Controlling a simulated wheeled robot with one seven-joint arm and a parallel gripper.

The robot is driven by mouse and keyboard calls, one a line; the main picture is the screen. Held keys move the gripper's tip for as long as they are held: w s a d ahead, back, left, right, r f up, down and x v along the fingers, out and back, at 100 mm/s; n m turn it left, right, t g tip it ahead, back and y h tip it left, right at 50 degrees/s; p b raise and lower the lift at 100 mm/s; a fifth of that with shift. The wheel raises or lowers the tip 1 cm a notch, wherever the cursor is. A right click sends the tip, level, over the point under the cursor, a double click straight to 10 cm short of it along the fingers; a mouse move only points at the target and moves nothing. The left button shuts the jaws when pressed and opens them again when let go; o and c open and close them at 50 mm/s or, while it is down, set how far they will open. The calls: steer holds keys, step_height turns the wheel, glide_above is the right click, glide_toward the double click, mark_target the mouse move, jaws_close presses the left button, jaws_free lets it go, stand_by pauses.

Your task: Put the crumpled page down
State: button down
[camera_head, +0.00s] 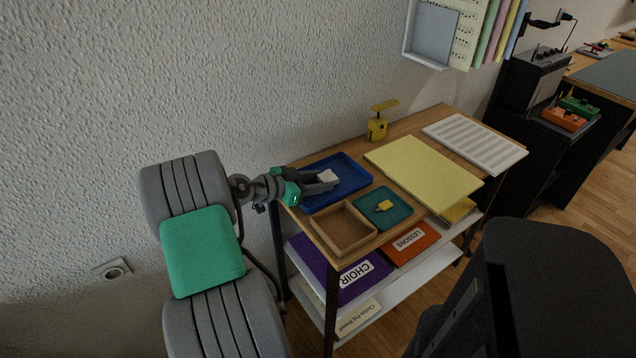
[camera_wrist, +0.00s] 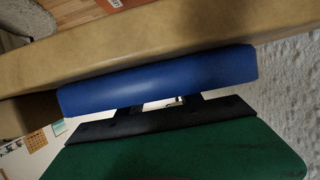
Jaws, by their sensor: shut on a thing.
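The crumpled page (camera_head: 327,176) is a small white lump at the tips of my gripper (camera_head: 322,181) in the head view. My gripper is shut on it, over the blue tray (camera_head: 348,166) at the left end of the wooden shelf top. I cannot tell whether the page touches the tray floor. In the wrist view the blue tray's outer wall (camera_wrist: 165,82) hides most of the fingers, and a white patch shows just behind it.
Beside the tray are an open brown box (camera_head: 345,247) and a teal tray (camera_head: 365,203) holding a small yellow thing (camera_head: 384,206). A yellow folder (camera_head: 424,168), sheet music (camera_head: 475,141) and a yellow metal device (camera_head: 377,128) lie farther along. A textured wall stands behind.

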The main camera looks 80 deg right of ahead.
steer(key=c, duration=1.1)
jaws_free()
steer(key=shift+a+f, duration=0.1)
steer(key=shift+f, duration=0.45)
steer(key=shift+c, duration=0.2)
steer(key=o, duration=0.3)
steer(key=shift+a+f, duration=0.1)
steer(key=shift+f, duration=0.15)
steer(key=shift+o, duration=0.2)
steer(key=shift+s, duration=0.1)
steer(key=shift+r+p, duration=0.2)
steer(key=shift+p, duration=0.1)
steer(key=d+r+p+v, duration=0.1)
steer(key=v, duration=1.2)
steer(key=w+a+f+n+t+y, duration=0.2)
steer(key=w+a+n+t+y, duration=0.2)
steer(key=w+a+n+t, duration=1)
steer(key=a+r+n+g+y, duration=0.1)
steer(key=a+n+y, duration=0.5)
steer(key=a, duration=2.5)
steer(key=n+g, duration=0.1)
steer(key=n, duration=0.5)
steer(key=shift+a+y, duration=0.2)
steer(key=shift+y, duration=0.1)
